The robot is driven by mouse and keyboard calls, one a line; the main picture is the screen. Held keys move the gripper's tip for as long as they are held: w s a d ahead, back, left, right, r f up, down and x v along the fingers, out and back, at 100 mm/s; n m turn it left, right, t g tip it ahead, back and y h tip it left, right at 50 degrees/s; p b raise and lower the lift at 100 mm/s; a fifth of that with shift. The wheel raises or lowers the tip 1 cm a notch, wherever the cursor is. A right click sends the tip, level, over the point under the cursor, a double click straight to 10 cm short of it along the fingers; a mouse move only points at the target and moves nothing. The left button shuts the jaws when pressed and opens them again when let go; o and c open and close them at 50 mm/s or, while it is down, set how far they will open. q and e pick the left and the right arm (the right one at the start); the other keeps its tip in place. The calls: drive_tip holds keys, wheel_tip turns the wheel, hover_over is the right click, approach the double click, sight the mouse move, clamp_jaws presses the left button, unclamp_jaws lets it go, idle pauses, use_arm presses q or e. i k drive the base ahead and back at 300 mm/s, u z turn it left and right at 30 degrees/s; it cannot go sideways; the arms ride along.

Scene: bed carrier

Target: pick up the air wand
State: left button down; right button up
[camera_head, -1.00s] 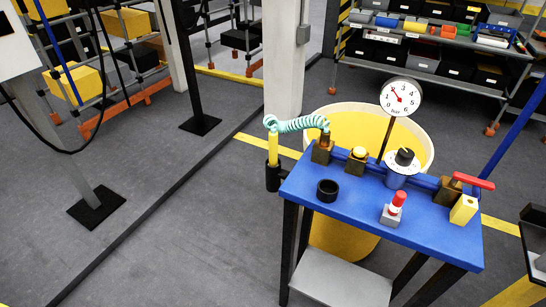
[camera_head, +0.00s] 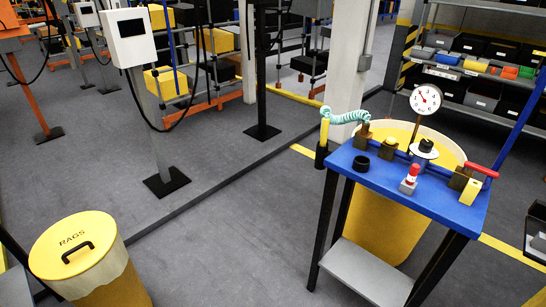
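The air wand (camera_head: 324,126) is a yellow handle standing upright in a black holder (camera_head: 321,155) at the left edge of the blue-topped table (camera_head: 400,186). A coiled turquoise hose (camera_head: 348,117) runs from its top to a brass fitting (camera_head: 364,137) on the table. The wand's lower end is hidden in the holder. Neither of my grippers shows in the head view.
The table also carries a pressure gauge (camera_head: 425,98), a red-handled valve (camera_head: 481,171) and a black cup (camera_head: 361,163). A large yellow bin (camera_head: 385,224) stands behind it. A yellow rags bin (camera_head: 110,270) is at bottom left. Grey floor (camera_head: 225,225) between is clear.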

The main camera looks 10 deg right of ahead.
sight(325, 122)
drive_tip(key=u, duration=1.15)
drive_tip(key=i, duration=1.2)
drive_tip(key=z, duration=1.15)
drive_tip(key=i, duration=0.6)
drive_tip(key=z, duration=0.55)
